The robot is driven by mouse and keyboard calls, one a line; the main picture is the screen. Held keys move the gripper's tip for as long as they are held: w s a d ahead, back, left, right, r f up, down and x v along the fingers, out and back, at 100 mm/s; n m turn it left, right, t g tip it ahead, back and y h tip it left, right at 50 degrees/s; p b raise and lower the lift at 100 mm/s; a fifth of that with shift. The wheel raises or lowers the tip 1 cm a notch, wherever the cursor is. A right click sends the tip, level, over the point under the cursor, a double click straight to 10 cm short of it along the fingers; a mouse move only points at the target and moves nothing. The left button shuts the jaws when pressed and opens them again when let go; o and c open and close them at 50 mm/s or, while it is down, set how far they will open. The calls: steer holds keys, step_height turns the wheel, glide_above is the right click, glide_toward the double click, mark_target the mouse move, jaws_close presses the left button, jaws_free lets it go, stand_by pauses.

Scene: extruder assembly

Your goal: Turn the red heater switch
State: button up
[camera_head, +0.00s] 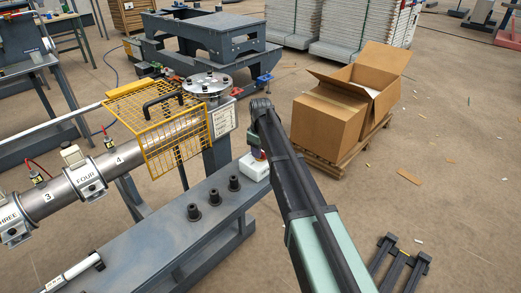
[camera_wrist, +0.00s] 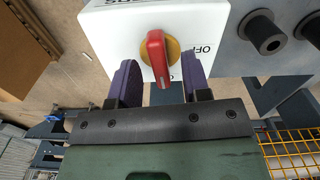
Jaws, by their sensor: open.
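The red heater switch (camera_wrist: 157,58) is a narrow red handle on a yellow disc, on the face of a white box (camera_wrist: 105,30). Its handle lies nearly along the picture's vertical in the wrist view. "OFF" is printed to the right of the disc; other lettering below is partly hidden. My gripper (camera_wrist: 158,64) is open, with one purple finger on each side of the handle and gaps between. I cannot tell how far the fingertips are from the box face. In the head view the white box (camera_head: 255,170) sits at the bench end, and my arm partly covers it.
Several black cylinders stand on the grey bench (camera_head: 175,240) beside the box. A yellow mesh guard (camera_head: 160,125) covers part of the extruder barrel (camera_head: 85,180) behind it. Open cardboard boxes (camera_head: 330,120) on a pallet are to the right. Open floor lies at the right.

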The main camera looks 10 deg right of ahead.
step_height(320, 180, up, 17)
steer(key=p, duration=1.6)
steer(key=shift+p, duration=0.4)
steer(key=shift+f, duration=0.1)
steer(key=s+m, duration=0.8)
steer(key=s, duration=2.3)
steer(key=shift+w, duration=0.1)
steer(key=shift+a, duration=0.1)
